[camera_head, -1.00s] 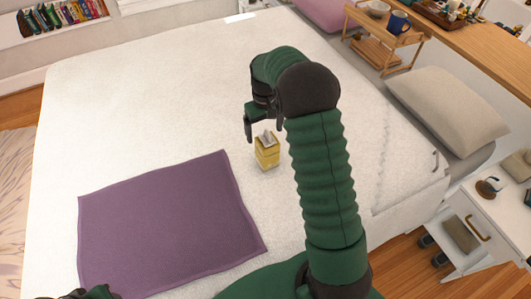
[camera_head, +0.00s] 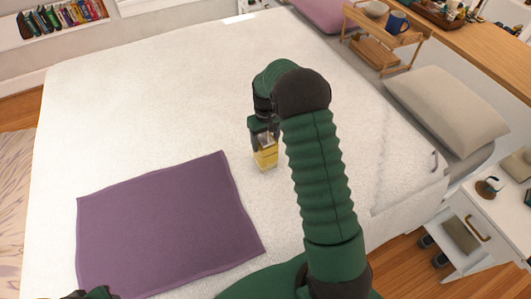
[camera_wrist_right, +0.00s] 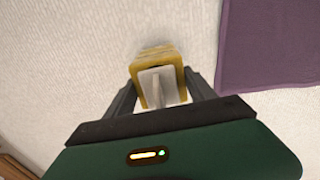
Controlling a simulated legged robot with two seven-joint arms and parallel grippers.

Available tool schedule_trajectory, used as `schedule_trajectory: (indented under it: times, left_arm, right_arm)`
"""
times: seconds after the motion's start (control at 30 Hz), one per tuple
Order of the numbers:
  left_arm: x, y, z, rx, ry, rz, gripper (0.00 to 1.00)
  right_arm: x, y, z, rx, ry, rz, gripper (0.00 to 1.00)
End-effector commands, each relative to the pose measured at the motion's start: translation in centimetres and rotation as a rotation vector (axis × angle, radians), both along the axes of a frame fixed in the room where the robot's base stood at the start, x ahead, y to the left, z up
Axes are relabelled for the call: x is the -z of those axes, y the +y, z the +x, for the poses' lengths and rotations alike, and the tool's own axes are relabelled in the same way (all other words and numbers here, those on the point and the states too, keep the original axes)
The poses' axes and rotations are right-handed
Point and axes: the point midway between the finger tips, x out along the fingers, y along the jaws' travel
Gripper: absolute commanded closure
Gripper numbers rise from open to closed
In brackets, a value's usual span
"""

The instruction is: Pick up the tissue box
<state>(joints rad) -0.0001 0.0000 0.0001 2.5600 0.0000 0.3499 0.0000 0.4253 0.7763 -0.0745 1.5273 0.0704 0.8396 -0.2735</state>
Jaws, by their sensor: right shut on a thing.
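The tissue box (camera_head: 266,157) is small and yellow and stands on the white bed (camera_head: 150,110), to the right of a purple cloth. In the right wrist view the tissue box (camera_wrist_right: 157,62) shows its yellow rim, pale top and a tissue, between the two dark fingers. My right gripper (camera_head: 263,137) is over the box and shut on it; it also shows in the right wrist view (camera_wrist_right: 160,92). My arm hides part of the box's surroundings. A bit of my left gripper (camera_head: 92,293) shows at the bottom left edge; its fingers cannot be made out.
The purple cloth (camera_head: 165,225) lies flat on the bed. A grey pillow (camera_head: 445,108) and a wooden two-tier stand (camera_head: 380,40) are at the right. A white nightstand (camera_head: 480,215) stands beside the bed. The bed's left and far parts are clear.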

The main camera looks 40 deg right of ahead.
Motion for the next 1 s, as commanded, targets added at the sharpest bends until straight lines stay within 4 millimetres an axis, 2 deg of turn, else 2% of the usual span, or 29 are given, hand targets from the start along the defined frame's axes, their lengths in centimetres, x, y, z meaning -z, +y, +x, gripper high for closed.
schedule_trajectory:
  times: [0.03,0.23,0.3,0.67,0.97,1.0]
  left_arm:
    - [0.0,0.0,0.0,0.000,0.000,0.000,0.64]
    - [0.0,0.0,0.0,0.000,0.000,0.000,0.64]
    - [0.0,0.0,0.0,0.000,0.000,0.000,0.64]
    - [0.0,0.0,0.0,0.000,0.000,0.000,0.64]
    - [-0.1,0.0,0.0,0.000,0.000,0.000,0.64]
    - [0.0,0.0,0.0,0.000,0.000,0.000,0.64]
  right_arm:
    - [0.1,-0.1,0.0,0.000,0.000,-0.001,0.69]
    - [0.1,-0.1,-0.1,0.001,0.001,-0.001,0.95]
    - [0.1,-0.1,-0.1,0.001,0.001,-0.001,1.00]
    - [-0.3,-0.1,0.0,0.000,-0.001,-0.001,1.00]
    - [-3.8,-0.1,0.1,0.000,-0.004,-0.002,1.00]
    - [-3.7,-0.3,-0.8,0.003,0.000,-0.001,1.00]
